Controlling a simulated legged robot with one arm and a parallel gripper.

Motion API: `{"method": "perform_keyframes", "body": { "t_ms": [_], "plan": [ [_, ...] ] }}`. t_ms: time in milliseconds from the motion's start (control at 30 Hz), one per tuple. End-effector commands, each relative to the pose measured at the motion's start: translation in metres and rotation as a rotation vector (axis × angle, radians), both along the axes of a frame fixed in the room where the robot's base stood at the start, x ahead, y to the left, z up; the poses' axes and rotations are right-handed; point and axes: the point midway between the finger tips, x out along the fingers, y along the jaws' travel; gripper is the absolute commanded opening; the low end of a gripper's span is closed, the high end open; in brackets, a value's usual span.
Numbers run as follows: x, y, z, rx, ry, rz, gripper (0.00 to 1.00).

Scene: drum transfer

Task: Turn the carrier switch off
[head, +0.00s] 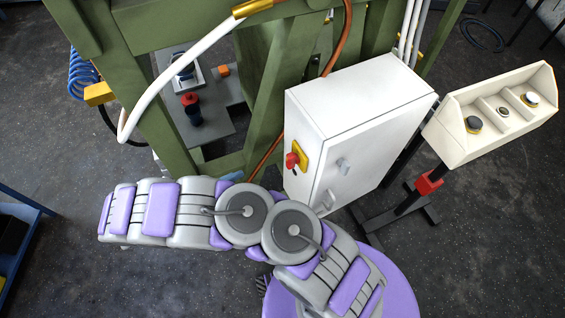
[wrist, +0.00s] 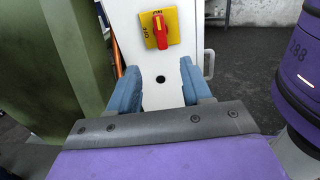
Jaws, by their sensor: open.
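A red rotary switch (wrist: 160,30) on a yellow plate (wrist: 147,36) is mounted on the white cabinet's narrow face. Its handle stands vertical in the wrist view, and OFF is printed at the plate's left. The switch also shows in the head view (head: 292,160). My gripper (wrist: 160,78) is open and empty, its two blue fingers pointing toward the cabinet face. In the wrist view the switch appears above and between the fingertips, apart from them. In the head view my arm hides most of the gripper.
The white cabinet (head: 352,110) has a grey door handle (head: 343,166). Green frame posts (head: 150,90) stand left of it. A cream button console (head: 490,115) stands at the right on a black post. A white hose (head: 185,70) hangs at upper left.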

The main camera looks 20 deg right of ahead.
Motion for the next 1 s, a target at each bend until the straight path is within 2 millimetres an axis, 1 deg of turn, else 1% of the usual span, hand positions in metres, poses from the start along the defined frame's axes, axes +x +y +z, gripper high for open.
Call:
{"method": "perform_keyframes", "body": {
  "t_ms": [100, 267, 500, 700, 833, 1000],
  "plan": [
    [0.004, -0.020, 0.000, -0.003, -0.002, -0.004, 0.49],
    [0.010, -0.046, 0.000, -0.005, -0.002, -0.003, 0.49],
    [0.019, -0.091, -0.001, -0.005, -0.001, -0.004, 0.49],
    [0.026, -0.124, -0.001, -0.003, -0.001, -0.003, 0.49],
    [0.029, -0.138, 0.000, -0.003, 0.000, -0.002, 0.49],
    [0.031, -0.145, 0.000, -0.003, -0.001, -0.001, 0.49]
  ]
}}
